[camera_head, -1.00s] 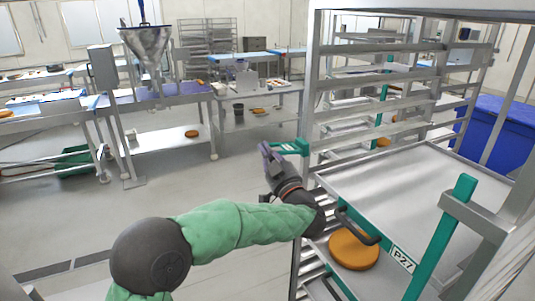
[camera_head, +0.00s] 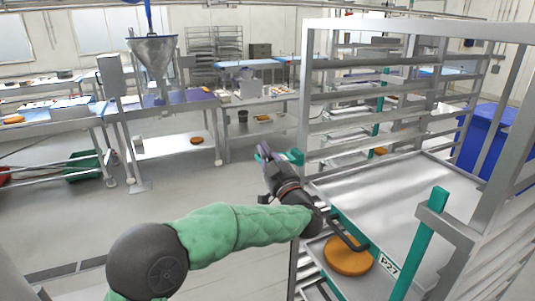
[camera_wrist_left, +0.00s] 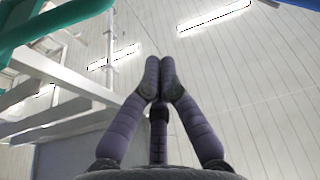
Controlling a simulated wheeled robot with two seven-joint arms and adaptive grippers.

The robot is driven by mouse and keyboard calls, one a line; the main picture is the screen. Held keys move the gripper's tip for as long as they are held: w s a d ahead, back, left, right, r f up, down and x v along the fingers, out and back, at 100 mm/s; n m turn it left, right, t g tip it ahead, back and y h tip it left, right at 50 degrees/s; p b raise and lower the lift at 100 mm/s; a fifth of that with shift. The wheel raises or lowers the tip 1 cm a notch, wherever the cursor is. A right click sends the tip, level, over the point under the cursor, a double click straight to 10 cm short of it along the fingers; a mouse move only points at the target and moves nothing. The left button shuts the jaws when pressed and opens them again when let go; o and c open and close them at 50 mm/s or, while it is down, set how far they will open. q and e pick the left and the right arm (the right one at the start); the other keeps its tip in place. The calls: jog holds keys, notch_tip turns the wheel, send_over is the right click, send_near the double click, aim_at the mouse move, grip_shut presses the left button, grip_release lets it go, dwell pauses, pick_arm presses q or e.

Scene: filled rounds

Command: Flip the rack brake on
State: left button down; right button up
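The tall metal rack (camera_head: 304,125) stands at the right, with sheet trays on its rails. My left gripper (camera_head: 264,153) is at the rack's near left post, beside a teal bracket (camera_head: 293,157); I cannot tell whether they touch. In the left wrist view its purple fingers (camera_wrist_left: 160,75) are pressed together at the tips with nothing visible between them. That view looks up at the ceiling. I cannot make out the rack brake; the rack's foot is out of view. My right gripper is not in view.
A tray labelled P27 (camera_head: 402,215) juts out of the rack, with an orange round (camera_head: 347,257) below its front edge. A teal upright (camera_head: 420,240) stands at the right. A blue bin (camera_head: 488,138) is behind the rack.

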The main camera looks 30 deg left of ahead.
pick_arm(q)
jog(key=f+v, duration=0.1)
jog(key=v, duration=0.6)
jog(key=shift+s, duration=0.25)
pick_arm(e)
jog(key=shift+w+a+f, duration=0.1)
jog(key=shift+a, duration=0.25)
pick_arm(q)
jog(key=shift+d+f, duration=0.1)
